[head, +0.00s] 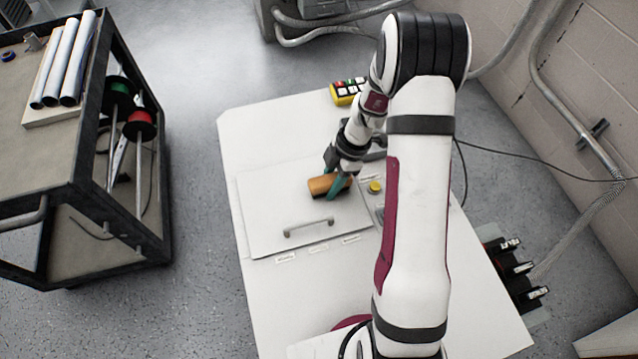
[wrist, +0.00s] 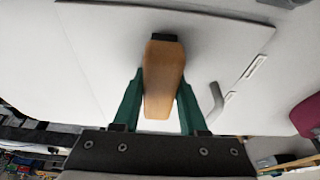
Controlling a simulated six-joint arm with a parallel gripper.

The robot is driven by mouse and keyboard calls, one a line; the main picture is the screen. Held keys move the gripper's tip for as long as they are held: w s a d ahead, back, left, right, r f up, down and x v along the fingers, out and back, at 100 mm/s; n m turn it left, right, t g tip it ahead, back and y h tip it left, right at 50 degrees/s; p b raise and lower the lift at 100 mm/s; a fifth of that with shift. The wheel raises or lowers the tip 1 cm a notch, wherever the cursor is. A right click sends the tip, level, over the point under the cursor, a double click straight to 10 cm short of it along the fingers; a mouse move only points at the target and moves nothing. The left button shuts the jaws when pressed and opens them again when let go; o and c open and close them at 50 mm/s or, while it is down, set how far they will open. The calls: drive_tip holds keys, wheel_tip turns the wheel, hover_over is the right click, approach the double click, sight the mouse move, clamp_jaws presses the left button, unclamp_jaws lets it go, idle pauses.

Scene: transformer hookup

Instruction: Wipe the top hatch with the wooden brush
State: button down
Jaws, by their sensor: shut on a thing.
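The top hatch (head: 270,215) is a flat light panel with a bar handle (head: 309,227) near its front edge. My gripper (head: 338,184) is over the hatch's right part, its green fingers shut on the wooden brush (head: 322,186). In the wrist view the brush (wrist: 163,78) sits between both green fingers, with a dark end pointing away from my gripper. The hatch (wrist: 110,50) fills the view behind it, and the handle (wrist: 216,103) is to the right of the brush. The bristles are hidden, and I cannot tell whether the brush touches the hatch.
A yellow button (head: 375,187) is right of the hatch. A yellow box with coloured buttons (head: 346,92) is at the cabinet's back edge. A dark cart (head: 85,150) with white rolls (head: 66,62) and cable spools stands at left. Floor between cart and cabinet is clear.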

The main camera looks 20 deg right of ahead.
drive_tip(key=shift+r, duration=4.1)
